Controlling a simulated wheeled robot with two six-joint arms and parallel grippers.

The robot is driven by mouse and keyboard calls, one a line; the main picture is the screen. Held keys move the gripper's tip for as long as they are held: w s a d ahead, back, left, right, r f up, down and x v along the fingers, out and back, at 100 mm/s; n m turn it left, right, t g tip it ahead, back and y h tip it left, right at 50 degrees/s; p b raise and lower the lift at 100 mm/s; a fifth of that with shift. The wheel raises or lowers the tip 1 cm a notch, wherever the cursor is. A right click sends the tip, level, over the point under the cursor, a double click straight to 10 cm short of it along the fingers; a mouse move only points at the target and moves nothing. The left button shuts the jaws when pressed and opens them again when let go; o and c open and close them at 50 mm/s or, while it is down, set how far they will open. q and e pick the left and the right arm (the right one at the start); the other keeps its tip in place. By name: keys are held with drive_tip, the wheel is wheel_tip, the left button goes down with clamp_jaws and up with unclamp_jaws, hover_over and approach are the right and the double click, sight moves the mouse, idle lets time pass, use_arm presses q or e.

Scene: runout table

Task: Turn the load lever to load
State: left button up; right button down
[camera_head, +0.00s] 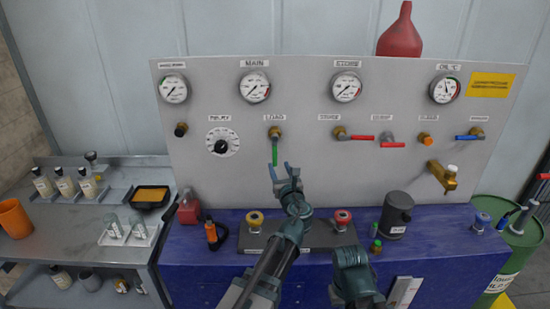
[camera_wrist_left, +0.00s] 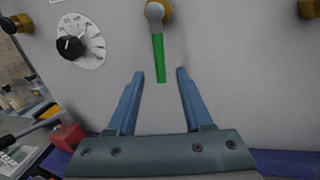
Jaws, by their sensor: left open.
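The load lever (camera_head: 275,150) has a green handle that hangs straight down from a brass fitting under the LOAD label on the grey panel. It also shows in the left wrist view (camera_wrist_left: 159,58), with its lower end near the gap between the fingertips. My left gripper (camera_head: 281,168) is open, just below the lever, with one blue finger on each side of the line of the handle.
The panel (camera_head: 300,185) holds several gauges, a dial (camera_head: 222,142), red-handled levers (camera_head: 361,138) and a brass tap (camera_head: 442,176). A side table (camera_head: 80,225) with bottles stands left.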

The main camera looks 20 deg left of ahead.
sight(275, 158)
use_arm(q)
drive_tip(key=x, duration=0.7)
drive_tip(key=shift+w+a, duration=0.1)
drive_tip(key=shift+w, duration=0.05)
clamp_jaws()
idle(1.2)
